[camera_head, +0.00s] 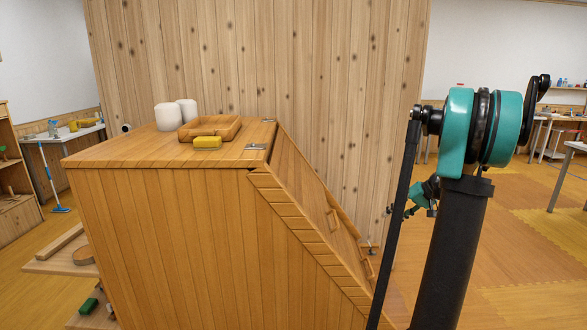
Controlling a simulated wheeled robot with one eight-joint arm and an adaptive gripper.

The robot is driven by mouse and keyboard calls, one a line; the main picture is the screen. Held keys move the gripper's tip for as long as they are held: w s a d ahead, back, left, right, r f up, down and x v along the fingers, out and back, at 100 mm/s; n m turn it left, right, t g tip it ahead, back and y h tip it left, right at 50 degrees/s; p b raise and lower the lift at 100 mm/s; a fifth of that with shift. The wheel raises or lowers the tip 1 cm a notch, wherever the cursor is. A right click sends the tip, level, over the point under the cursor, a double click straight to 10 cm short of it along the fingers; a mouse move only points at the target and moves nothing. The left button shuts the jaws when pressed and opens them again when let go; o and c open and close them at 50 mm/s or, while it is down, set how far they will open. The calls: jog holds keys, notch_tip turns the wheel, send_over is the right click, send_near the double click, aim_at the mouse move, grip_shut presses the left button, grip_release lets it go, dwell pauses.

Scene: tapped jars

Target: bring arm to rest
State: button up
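My arm (484,130), teal and black, stands upright at the right, folded at a teal joint. A small teal and black part (424,196) shows low behind it, partly hidden by the arm links. It may be my wrist or gripper, but no fingers can be made out. Nothing is seen held. Two white jars (168,117) stand upright side by side on a wooden cabinet top (110,155), apart from my arm. A wooden tray (232,122) sits right of them, with a yellow block (207,142) at its front edge.
The cabinet's sloped right side (315,240) runs down close to my arm. A plank wall (260,60) rises behind it. Tables (575,147) stand at the far right, with open floor (525,240) before them. A blue mop (55,190) leans at the left.

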jog(key=s+a+f+g+h, duration=0.1)
jog(key=s+a+f+h, duration=0.25)
jog(key=s+a, duration=1.05)
jog(key=s+a+f+h, duration=0.1)
jog(key=s+f, duration=0.1)
jog(key=s, duration=0.3)
jog(key=s+a+f+n, duration=0.1)
jog(key=s+f, duration=0.2)
jog(key=s, duration=0.3)
jog(key=s+a+f+h, duration=0.1)
jog(key=s+a+f, duration=0.1)
jog(key=s, duration=0.4)
jog(key=shift+f+t+h, duration=0.3)
jog(key=shift+f+h, duration=0.05)
jog(key=shift+s, duration=0.1)
